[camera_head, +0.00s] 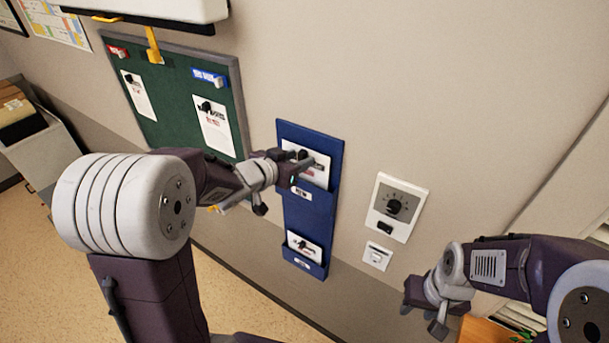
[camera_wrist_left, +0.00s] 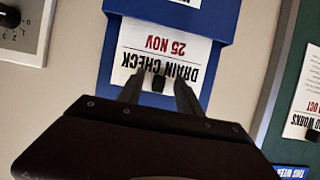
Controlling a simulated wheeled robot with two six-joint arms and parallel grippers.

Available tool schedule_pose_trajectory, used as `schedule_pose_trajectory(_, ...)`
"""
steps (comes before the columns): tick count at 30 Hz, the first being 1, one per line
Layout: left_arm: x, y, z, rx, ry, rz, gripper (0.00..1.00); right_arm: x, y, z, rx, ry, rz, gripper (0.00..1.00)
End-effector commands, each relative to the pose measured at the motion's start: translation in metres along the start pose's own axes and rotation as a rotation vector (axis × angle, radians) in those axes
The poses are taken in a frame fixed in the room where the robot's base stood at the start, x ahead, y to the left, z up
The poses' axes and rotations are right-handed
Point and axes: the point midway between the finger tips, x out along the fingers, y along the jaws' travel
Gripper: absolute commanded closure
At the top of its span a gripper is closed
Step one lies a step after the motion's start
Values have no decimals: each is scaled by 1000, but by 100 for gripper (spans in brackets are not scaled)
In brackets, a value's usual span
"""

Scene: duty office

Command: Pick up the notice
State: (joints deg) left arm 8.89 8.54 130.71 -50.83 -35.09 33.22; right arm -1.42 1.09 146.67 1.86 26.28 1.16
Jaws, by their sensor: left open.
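The notice (camera_wrist_left: 165,50) is a white card reading "DRAIN CHECK 25 NOV", upside down in the left wrist view. It stands in the upper pocket of the blue wall holder (camera_head: 297,212), where the notice (camera_head: 320,172) is partly covered by my gripper in the head view. My left gripper (camera_head: 305,160) is open at the notice. In the left wrist view its fingers (camera_wrist_left: 158,92) lie either side of a small dark block on the card; contact cannot be told. My right gripper (camera_head: 421,318) hangs low at the right, away from the holder; its jaw opening is unclear.
A second card (camera_head: 304,246) sits in the holder's lower pocket. A green board (camera_head: 170,105) with pinned papers hangs left of the holder. A dial panel (camera_head: 396,207) and a small switch (camera_head: 377,256) are on the wall to the right. A white box-like unit (camera_head: 160,8) projects above.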

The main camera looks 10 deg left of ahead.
Motion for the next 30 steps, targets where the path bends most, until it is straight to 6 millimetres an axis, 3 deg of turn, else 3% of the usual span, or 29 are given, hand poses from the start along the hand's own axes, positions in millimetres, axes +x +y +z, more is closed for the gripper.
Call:
schedule_pose_trajectory(1, 0, 0, 0, 0, 0, 0, 61, 0, 0, 0, 0, 0, 0, 62)
schedule_pose_trajectory(5, 0, 0, 0, 0, 0, 0, 97, 0, 0, 0, 0, 0, 0, 62)
schedule_pose_trajectory(6, 0, 0, 0, 0, 0, 0, 100, 0, 0, 0, 0, 0, 0, 62)
schedule_pose_trajectory(19, -4, 0, -8, 2, 2, 1, 100, -4, 0, 0, 0, 0, 0, 62)
schedule_pose_trajectory(23, -12, 0, -29, 3, 4, 0, 100, -13, 0, -1, 0, 0, 0, 62)
schedule_pose_trajectory(30, -36, 0, -87, 3, 4, -1, 100, -44, -1, -4, 0, 0, 0, 62)
